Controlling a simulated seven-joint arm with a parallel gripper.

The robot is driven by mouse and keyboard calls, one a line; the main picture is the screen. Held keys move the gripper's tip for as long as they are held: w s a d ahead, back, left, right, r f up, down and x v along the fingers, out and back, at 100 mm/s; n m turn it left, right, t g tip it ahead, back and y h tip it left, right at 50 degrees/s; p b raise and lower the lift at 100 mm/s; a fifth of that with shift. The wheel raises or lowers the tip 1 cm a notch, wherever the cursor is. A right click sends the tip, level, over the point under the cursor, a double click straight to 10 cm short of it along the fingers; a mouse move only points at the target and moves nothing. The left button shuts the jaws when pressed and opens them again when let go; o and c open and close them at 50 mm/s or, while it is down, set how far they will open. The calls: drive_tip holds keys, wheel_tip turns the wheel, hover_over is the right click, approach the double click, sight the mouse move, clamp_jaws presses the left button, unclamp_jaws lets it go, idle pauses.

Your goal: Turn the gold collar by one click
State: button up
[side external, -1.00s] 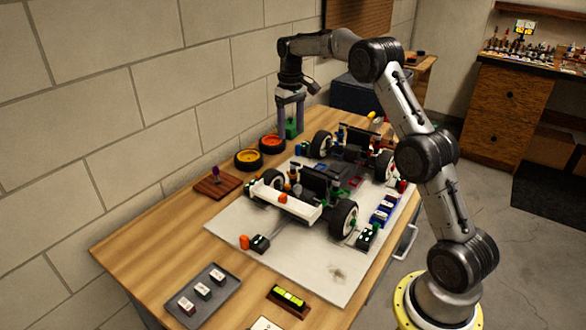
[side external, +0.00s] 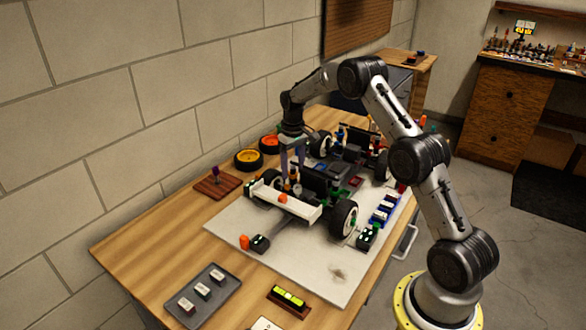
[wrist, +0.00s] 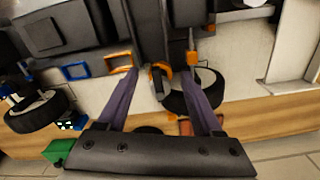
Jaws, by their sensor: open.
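The race car (side external: 318,182) stands on a pale mat, with its white rear wing toward the near left. My gripper (side external: 291,168) points down over the rear of the car, its two fingers spread around a small tan-gold piece (side external: 294,173), which may be the gold collar. I cannot tell whether the fingers touch it. In the wrist view my gripper (wrist: 158,75) is open, with a dark upright cylinder and an orange bracket (wrist: 160,67) between the purple-grey fingers. A wheel (wrist: 182,100) lies partly behind the right finger. No collar is clearly identifiable there.
Orange and yellow loose wheels (side external: 249,159) lie by the wall, near a brown block with a purple knob (side external: 216,184). A grey tray (side external: 202,292) and a yellow-green level (side external: 288,297) are in front. The near part of the mat (side external: 280,252) is mostly clear.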

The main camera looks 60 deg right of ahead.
drive_tip(key=shift+f, duration=0.25)
clamp_jaws()
drive_tip(key=shift+n, duration=2.4)
unclamp_jaws()
wheel_tip(320, 180, up, 14)
